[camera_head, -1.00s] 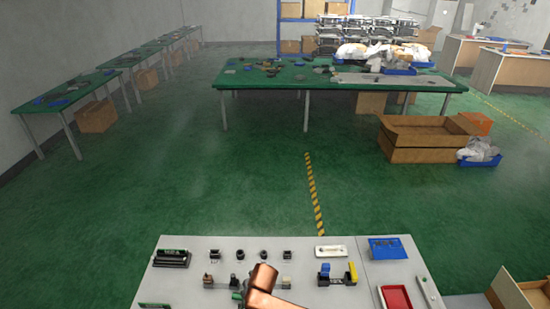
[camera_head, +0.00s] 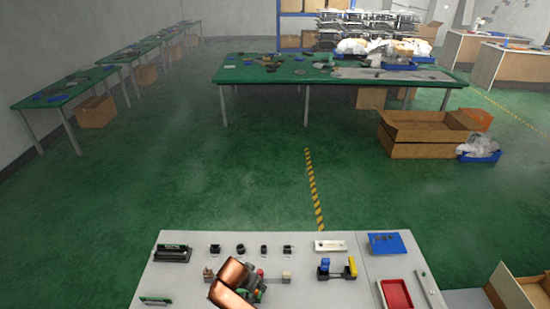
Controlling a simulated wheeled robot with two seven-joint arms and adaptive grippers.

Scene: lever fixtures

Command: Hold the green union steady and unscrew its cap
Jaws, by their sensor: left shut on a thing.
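The green union (camera_head: 262,292) shows only as a small green patch at the bottom of the head view, over the grey board. My copper-coloured left arm and the dark gripper hide most of it, and I cannot make out its cap. My left gripper (camera_head: 254,286) is shut on the union. Its fingertips are too small and covered to see clearly. My right gripper is not in view.
On the grey board (camera_head: 190,272), a red knob (camera_head: 260,271) shows just beyond my gripper. Several small black fixtures line the back.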

